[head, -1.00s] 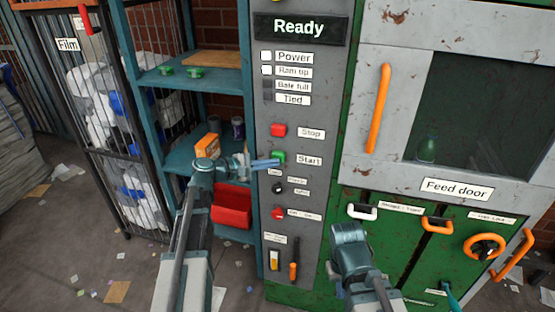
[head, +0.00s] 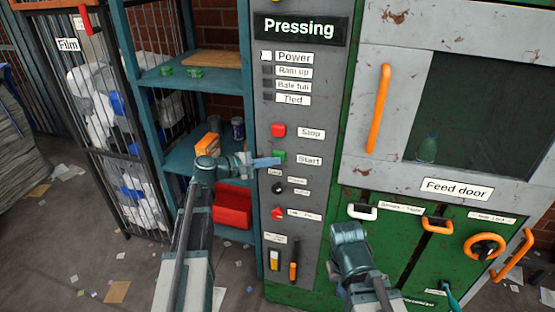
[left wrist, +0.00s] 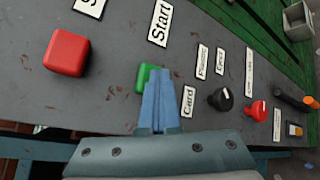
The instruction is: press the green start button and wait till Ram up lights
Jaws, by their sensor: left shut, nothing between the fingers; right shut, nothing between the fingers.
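The green start button (head: 278,156) sits on the grey control panel beside the "Start" label. My left gripper (head: 266,162) is shut, with its fingertips at the button, partly covering it. In the left wrist view the blue fingers (left wrist: 159,100) are together and overlap the green button (left wrist: 145,76); I cannot tell if they touch it. The display (head: 300,29) reads "Pressing". The Ram up lamp (head: 267,70) is dark, while the Power lamp (head: 266,56) is lit white. My right gripper (head: 345,233) is low in front of the green doors; its fingers are hard to make out.
The red stop button (head: 278,131) is just above the start button, and a black knob (head: 279,188) is below it. Orange handles (head: 378,108) stick out from the press. A shelf (head: 180,80) with a red bin (head: 232,206) stands left of the panel.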

